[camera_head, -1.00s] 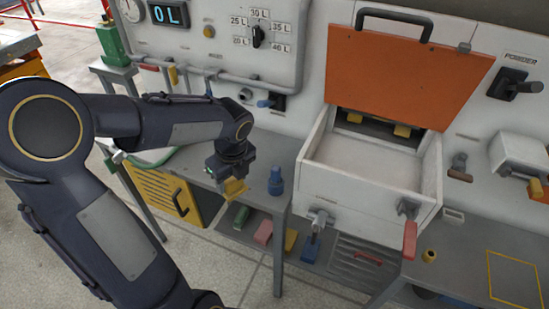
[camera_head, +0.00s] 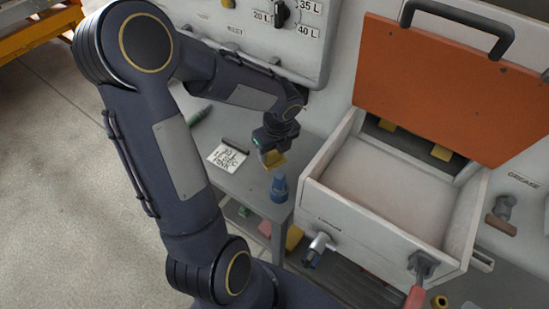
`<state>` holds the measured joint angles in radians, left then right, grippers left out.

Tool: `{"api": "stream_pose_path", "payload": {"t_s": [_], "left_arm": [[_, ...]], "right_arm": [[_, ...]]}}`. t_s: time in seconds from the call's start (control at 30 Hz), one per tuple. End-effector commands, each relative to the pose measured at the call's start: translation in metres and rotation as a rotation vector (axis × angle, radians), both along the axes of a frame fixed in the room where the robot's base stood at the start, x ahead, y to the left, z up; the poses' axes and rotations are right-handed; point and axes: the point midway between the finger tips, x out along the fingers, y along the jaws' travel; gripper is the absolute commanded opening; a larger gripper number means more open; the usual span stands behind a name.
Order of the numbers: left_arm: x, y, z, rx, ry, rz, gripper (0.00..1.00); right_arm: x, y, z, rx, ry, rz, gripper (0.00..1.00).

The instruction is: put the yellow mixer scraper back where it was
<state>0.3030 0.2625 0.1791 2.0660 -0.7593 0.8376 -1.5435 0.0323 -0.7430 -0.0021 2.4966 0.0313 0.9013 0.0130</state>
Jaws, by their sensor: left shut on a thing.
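My left gripper (camera_head: 266,146) is shut on the yellow mixer scraper (camera_head: 272,159). It holds the scraper over the grey side table, near the table's right edge and just behind a blue bottle-shaped object (camera_head: 279,188). The fingertips are small and partly hidden by the wrist. I cannot tell whether the scraper touches the table. My right gripper is not in view.
The white mixer bin (camera_head: 380,180) stands right of the gripper with its orange lid (camera_head: 440,80) raised. A note with writing (camera_head: 228,156) and a dark marker lie on the grey table (camera_head: 215,125). A valve (camera_head: 318,248) sticks out from the bin's front.

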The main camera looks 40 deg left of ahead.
Motion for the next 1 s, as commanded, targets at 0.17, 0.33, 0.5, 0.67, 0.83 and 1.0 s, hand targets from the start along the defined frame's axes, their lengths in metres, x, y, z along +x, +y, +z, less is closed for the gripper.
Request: {"api": "stream_pose_path", "payload": {"t_s": [0.17, 0.33, 0.5, 0.67, 0.83, 1.0], "left_arm": [[-0.001, 0.000, -0.020, -0.002, 0.004, 0.000, 0.34], [0.000, 0.000, -0.039, -0.001, 0.000, 0.000, 0.34], [0.000, 0.000, -0.038, 0.000, -0.001, 0.001, 0.34], [0.000, 0.000, -0.042, 0.000, -0.001, 0.001, 0.34], [0.000, 0.000, -0.041, 0.000, 0.000, 0.001, 0.72], [0.000, 0.000, -0.041, 0.000, 0.000, 0.001, 0.74]], "right_arm": [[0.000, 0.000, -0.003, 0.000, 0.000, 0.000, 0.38], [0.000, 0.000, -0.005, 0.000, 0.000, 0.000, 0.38], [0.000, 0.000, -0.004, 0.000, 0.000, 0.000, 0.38], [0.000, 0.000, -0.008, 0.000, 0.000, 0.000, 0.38], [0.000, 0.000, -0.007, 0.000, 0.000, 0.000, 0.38], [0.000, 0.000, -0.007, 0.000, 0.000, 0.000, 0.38]]}}
